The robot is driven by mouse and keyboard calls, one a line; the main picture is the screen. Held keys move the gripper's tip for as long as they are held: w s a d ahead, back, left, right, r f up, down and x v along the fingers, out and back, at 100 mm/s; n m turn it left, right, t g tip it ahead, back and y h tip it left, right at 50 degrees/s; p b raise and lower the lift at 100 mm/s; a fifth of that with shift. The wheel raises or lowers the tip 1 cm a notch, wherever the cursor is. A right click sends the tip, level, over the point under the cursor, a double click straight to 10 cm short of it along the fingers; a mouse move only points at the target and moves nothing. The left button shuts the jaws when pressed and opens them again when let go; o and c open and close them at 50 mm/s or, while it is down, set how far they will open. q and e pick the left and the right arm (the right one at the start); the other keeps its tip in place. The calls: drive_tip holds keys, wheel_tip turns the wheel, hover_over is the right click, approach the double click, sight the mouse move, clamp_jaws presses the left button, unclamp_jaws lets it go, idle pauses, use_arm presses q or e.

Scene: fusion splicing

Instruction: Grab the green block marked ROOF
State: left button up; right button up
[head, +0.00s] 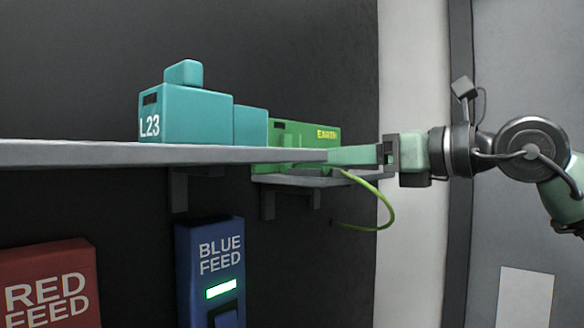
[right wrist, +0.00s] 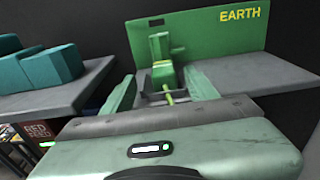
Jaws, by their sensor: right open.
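A small green block (right wrist: 160,48) stands in front of a green panel lettered EARTH (right wrist: 215,32) in the right wrist view. I see no ROOF lettering on it or anywhere else. A yellow-green cable (right wrist: 169,95) comes from the block toward my gripper; in the head view it loops down below the shelf (head: 388,208). My right gripper (right wrist: 162,90) is open, its pale green fingers to either side of the cable and just short of the block. In the head view the gripper (head: 335,156) reaches in from the right, partly hiding the block. My left gripper is out of view.
A teal block lettered L23 (head: 188,118) sits on a grey shelf (head: 70,153) left of the EARTH panel. The panel stands on a lower grey shelf (head: 285,179). Below are a RED FEED box (head: 48,262) and a BLUE FEED box (head: 208,265).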

sight(315, 166)
drive_tip(key=shift+w+a+r+p, duration=0.25)
drive_tip(key=shift+w+a+p, duration=0.35)
drive_tip(key=shift+p, duration=0.55)
drive_tip(key=p+x, duration=0.2)
drive_tip(key=x, duration=0.2)
drive_tip(key=shift+f+p, duration=0.1)
drive_tip(key=shift+p, duration=0.2)
drive_tip(key=shift+w+a+f, duration=0.15)
drive_tip(key=shift+w+a, duration=0.15)
drive_tip(key=shift+w, duration=0.05)
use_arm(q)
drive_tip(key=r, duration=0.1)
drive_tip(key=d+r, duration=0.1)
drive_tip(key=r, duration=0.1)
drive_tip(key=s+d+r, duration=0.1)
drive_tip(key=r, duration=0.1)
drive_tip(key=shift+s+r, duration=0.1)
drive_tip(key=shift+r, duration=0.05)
use_arm(e)
clamp_jaws()
